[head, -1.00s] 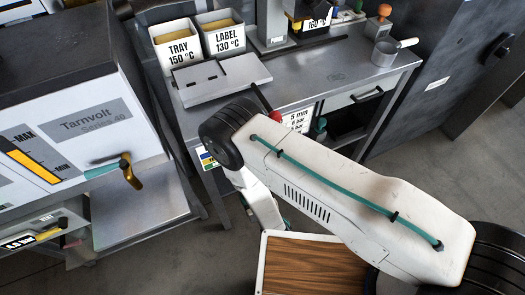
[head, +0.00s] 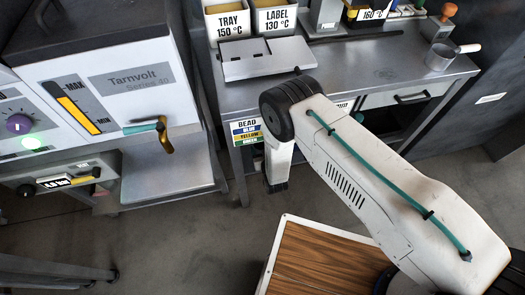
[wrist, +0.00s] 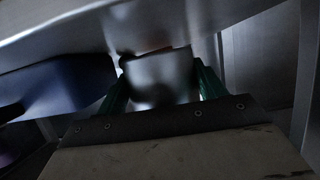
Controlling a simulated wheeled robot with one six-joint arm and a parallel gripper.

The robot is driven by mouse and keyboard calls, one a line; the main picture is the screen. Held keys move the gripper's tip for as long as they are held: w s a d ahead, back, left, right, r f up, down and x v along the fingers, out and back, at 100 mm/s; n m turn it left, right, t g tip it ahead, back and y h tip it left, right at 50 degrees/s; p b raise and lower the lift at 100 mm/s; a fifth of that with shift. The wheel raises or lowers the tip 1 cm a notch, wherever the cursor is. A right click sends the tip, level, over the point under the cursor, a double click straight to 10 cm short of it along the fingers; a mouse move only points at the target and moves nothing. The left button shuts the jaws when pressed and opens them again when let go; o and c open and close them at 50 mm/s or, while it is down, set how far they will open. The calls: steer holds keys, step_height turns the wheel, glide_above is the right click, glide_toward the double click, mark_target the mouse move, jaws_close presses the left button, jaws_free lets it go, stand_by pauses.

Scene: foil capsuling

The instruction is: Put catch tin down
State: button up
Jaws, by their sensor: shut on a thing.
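My gripper (wrist: 161,84) shows in the wrist view with a green finger at each side. It is shut on a dull grey metal thing, which looks like the catch tin (wrist: 158,72). The thing's lower part is hidden behind the gripper body, and the picture is dark. In the head view my arm bends down in front of the workbench, and the fingers and the held thing cannot be made out there. A separate grey metal pot with a pale handle (head: 438,57) stands on the right of the bench.
The workbench (head: 385,75) holds a grey metal fixture (head: 265,60) and labelled bins (head: 275,18). The Tarnvolt machine (head: 110,95) with its low metal shelf (head: 165,175) is at left. A dark blue thing (wrist: 60,85) is close left of the gripper. Floor is clear between machine and bench.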

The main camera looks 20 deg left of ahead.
steer(key=shift+f, duration=0.85)
steer(key=shift+f, duration=0.15)
steer(key=o, duration=1)
steer(key=shift+s+d+r, duration=0.1)
steer(key=shift+s+r, duration=0.1)
steer(key=shift+r, duration=0.05)
steer(key=v, duration=1.1)
steer(key=shift+s+d+r, duration=0.1)
steer(key=shift+s, duration=0.1)
